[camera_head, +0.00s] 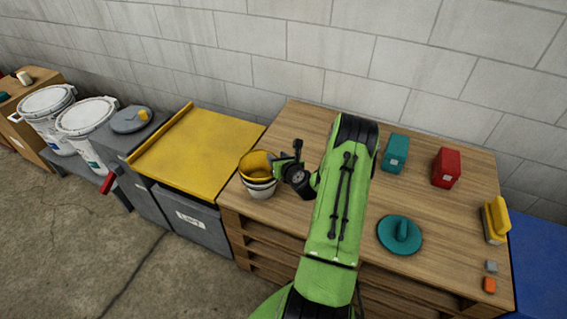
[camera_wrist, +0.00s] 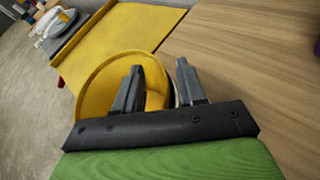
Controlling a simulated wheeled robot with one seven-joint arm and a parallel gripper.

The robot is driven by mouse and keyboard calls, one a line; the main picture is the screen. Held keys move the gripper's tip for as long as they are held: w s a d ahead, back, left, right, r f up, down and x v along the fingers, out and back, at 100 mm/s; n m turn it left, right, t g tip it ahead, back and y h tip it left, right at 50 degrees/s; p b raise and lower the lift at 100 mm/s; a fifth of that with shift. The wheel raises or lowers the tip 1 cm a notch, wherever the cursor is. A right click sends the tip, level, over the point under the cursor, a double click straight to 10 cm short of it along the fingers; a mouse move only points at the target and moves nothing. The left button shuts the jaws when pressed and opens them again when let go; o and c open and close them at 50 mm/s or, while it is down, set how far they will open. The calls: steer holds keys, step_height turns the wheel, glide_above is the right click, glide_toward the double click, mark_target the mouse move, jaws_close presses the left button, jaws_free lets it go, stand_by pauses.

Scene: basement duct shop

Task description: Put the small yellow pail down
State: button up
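The small yellow pail (camera_head: 256,162) is at the left edge of the wooden bench, upright, with a white pail-like body (camera_head: 262,190) directly beneath it; it looks nested in that. The wrist view shows the yellow pail's round mouth (camera_wrist: 97,90) from above. My gripper (camera_head: 288,162) is at the pail's right side. In the wrist view my gripper's fingers (camera_wrist: 159,68) are apart. The left finger is over the pail's inside and the right finger is outside the rim. A gap shows between the fingers and the rim; contact is not clear.
On the wooden bench (camera_head: 300,125) stand a teal box (camera_head: 396,153), a red box (camera_head: 446,167), a teal lidlike disc (camera_head: 400,236) and a yellow-topped block (camera_head: 495,220). A grey bin with a yellow lid (camera_head: 205,150) adjoins on the left. Bare wood lies behind my gripper.

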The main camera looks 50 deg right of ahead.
steer(key=v, duration=1)
steer(key=w+a+r+n+y, duration=0.3)
steer(key=a+n, duration=0.3)
steer(key=w+a+r+n+y, duration=0.2)
steer(key=a+r+n+y, duration=0.15)
steer(key=a+n, duration=0.3)
steer(key=s+a+r+n+g+y, duration=0.1)
steer(key=s+a+r+n+g, duration=0.15)
steer(key=a+n, duration=0.5)
steer(key=s+a+r+n+g+y, duration=0.1)
steer(key=a+r+n+g, duration=0.15)
steer(key=a+n, duration=0.45)
steer(key=s+a+r+n+g+h, duration=0.1)
steer(key=s+a+r+n, duration=0.1)
steer(key=s+r+n, duration=0.3)
steer(key=s+a+r+n+g+h, duration=0.1)
steer(key=s+r+n, duration=0.4)
steer(key=s+n, duration=0.5)
steer(key=s+h, duration=0.1)
steer(key=s, duration=0.1)
steer(key=shift+s+a+n, duration=0.4)
